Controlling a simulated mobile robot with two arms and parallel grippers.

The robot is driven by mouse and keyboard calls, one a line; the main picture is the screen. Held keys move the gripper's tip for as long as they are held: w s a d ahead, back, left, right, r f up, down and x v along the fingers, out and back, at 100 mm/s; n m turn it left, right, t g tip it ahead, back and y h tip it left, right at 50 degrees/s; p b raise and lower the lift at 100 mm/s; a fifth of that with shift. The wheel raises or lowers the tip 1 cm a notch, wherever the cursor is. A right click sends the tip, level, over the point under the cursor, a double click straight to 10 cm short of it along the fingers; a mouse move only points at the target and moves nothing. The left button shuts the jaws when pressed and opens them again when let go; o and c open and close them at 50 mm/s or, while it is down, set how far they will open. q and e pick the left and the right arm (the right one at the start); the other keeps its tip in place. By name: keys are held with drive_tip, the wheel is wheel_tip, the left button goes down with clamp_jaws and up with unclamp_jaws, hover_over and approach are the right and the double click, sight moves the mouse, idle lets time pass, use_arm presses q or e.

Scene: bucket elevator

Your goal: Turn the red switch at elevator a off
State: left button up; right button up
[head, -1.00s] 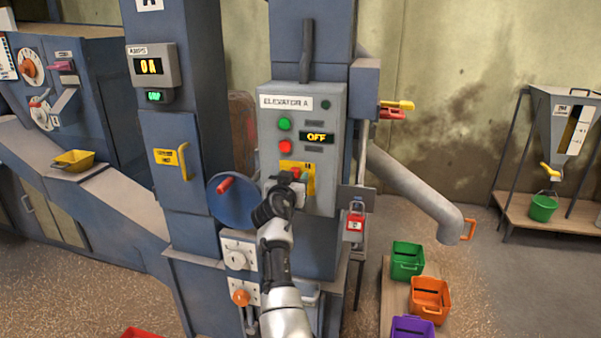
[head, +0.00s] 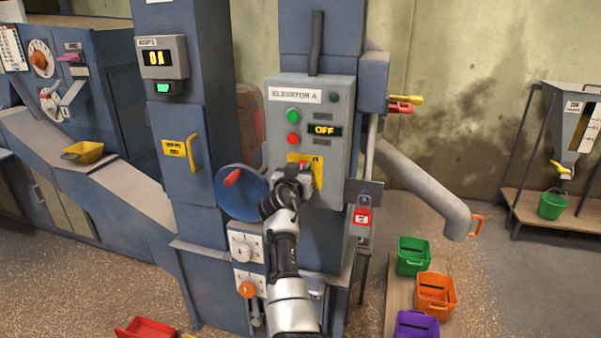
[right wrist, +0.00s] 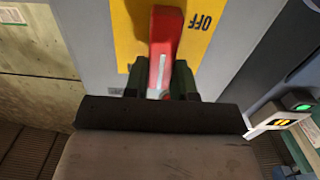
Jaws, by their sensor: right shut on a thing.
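The grey elevator A control box (head: 336,150) shows in the head view, with a display (head: 324,130) reading OFF. Its yellow switch plate (head: 318,172) is partly hidden by my right gripper (head: 301,170). In the right wrist view the red switch handle (right wrist: 165,45) stands between the dark fingers of my right gripper (right wrist: 161,82), which is shut on it. The word OFF (right wrist: 201,22) is printed on the yellow plate beside the handle. My left gripper is not in view.
A blue wheel with a red handle (head: 241,192) is left of my right gripper. A red padlock (head: 362,216) hangs to the right of the box. Green (head: 413,255), orange (head: 435,294) and purple (head: 416,325) buckets stand at lower right.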

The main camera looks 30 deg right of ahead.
drive_tip(key=n, duration=0.1)
drive_tip(key=n+b, duration=0.1)
drive_tip(key=shift+w+a+f+n, duration=0.1)
drive_tip(key=shift+w+n, duration=0.05)
drive_tip(key=shift+n, duration=0.15)
drive_tip(key=shift+w+a+f+n+p, duration=0.2)
drive_tip(key=shift+n+p, duration=0.25)
drive_tip(key=shift+n, duration=2)
drive_tip(key=shift+w+a+f+n+p, duration=0.15)
drive_tip(key=shift+f+n+p, duration=0.3)
drive_tip(key=shift+n, duration=2.05)
drive_tip(key=shift+w+a+f+n+p, duration=0.15)
drive_tip(key=shift+n+p, duration=0.35)
drive_tip(key=shift+n, duration=2.25)
drive_tip(key=o, duration=0.9)
drive_tip(key=shift+w+f, duration=0.1)
